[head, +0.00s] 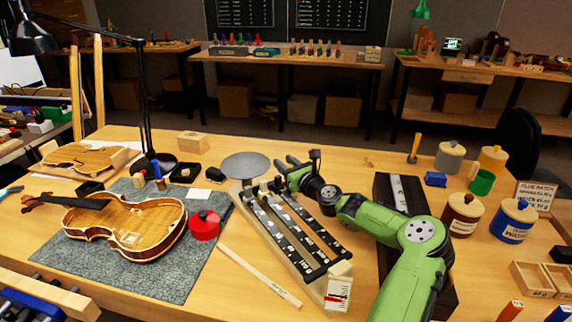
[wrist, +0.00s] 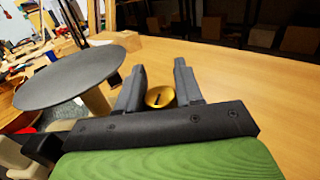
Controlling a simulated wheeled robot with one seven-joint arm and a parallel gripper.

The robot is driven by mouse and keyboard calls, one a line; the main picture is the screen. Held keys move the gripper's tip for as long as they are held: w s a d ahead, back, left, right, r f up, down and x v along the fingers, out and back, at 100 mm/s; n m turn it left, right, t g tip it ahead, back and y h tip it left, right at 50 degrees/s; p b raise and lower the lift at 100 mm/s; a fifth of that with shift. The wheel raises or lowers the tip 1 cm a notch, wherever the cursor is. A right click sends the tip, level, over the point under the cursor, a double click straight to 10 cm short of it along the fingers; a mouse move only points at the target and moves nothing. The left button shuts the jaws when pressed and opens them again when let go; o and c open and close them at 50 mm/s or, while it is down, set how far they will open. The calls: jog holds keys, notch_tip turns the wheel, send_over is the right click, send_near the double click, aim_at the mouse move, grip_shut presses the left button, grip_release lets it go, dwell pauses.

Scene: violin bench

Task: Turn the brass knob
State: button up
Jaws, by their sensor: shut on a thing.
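The brass knob (wrist: 160,97) is a small gold round piece with a dark slot, seen in the wrist view between the two dark fingers of my gripper (wrist: 160,68). My gripper is shut on the knob, one finger at each side. In the head view my gripper (head: 303,163) is at the far end of the wooden stand with black rails (head: 290,232), to the right of the grey disc. The knob cannot be made out in the head view; my gripper appears to hide it. How far the knob is turned cannot be told.
A grey round disc (head: 245,165) stands close left of my gripper; the wrist view shows it (wrist: 78,78) on a wooden post.

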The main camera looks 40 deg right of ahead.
jog(key=shift+p, duration=0.4)
jog(key=shift+a+r+n+g+y+p, duration=0.1)
jog(key=shift+a+n+g+y+p, duration=0.1)
jog(key=shift+n+y+p, duration=1)
jog(key=shift+a+f+n+g+y+p, duration=0.15)
jog(key=shift+n+y+p, duration=0.45)
jog(key=shift+y, duration=1.2)
jog(key=shift+a+r+n+g+y+p, duration=0.2)
jog(key=shift+n+y+p, duration=0.5)
jog(key=shift+n+y, duration=0.6)
jog(key=shift+s+d+y, duration=0.1)
jog(key=shift+y, duration=0.2)
jog(key=o, duration=1)
jog(key=shift+f, duration=0.2)
jog(key=shift+c, duration=0.2)
